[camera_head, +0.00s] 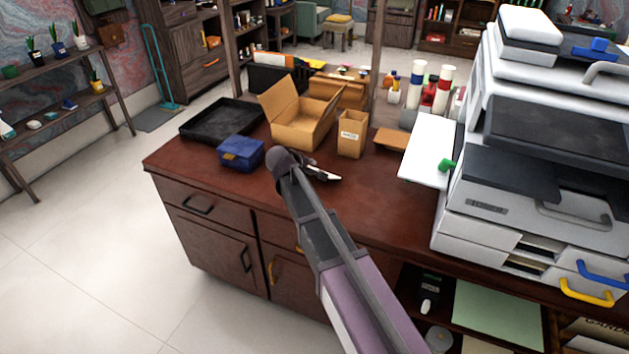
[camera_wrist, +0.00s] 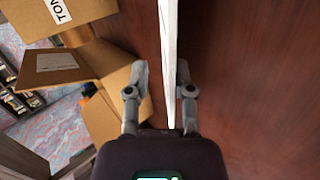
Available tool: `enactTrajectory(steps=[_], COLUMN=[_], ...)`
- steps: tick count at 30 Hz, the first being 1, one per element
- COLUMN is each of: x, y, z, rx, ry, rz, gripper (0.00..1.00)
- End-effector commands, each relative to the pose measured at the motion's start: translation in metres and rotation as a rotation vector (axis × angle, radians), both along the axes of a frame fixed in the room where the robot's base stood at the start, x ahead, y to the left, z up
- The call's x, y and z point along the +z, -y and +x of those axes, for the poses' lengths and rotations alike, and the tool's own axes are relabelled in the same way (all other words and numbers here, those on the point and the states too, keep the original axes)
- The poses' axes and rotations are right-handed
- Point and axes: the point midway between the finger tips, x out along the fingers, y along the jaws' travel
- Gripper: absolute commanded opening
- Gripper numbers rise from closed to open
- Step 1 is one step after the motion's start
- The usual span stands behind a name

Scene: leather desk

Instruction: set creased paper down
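My gripper (camera_wrist: 161,78) is low over the wooden desk in the wrist view, with its two fingers a little apart. The creased paper (camera_wrist: 168,50) is a thin white strip seen almost edge-on between the fingers, running from the top edge down to the palm. It is close to the right finger; brown desk shows between it and the left finger. In the head view, a small white piece (camera_head: 328,176), apparently the paper, shows beside my gripper (camera_head: 318,168). My arm hides part of it. I cannot tell whether it touches the desk.
Behind my gripper on the desk (camera_head: 385,205) stand an open cardboard box (camera_head: 297,125) and a small labelled carton (camera_head: 352,134). A blue box (camera_head: 241,153) and black tray (camera_head: 220,120) are left. A printer (camera_head: 545,160) fills the right. Bare desk lies right of my gripper.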

Motion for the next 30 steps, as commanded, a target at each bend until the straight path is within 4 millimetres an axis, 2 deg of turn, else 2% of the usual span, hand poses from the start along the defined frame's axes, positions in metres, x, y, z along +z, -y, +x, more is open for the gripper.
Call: enactTrajectory(steps=[11, 30], x=[0.005, 0.040], y=[-0.002, -0.020], z=[-0.004, -0.039], rx=[0.001, 0.001], ry=[0.000, 0.001], rz=[0.000, -0.001], gripper=[0.31, 0.31])
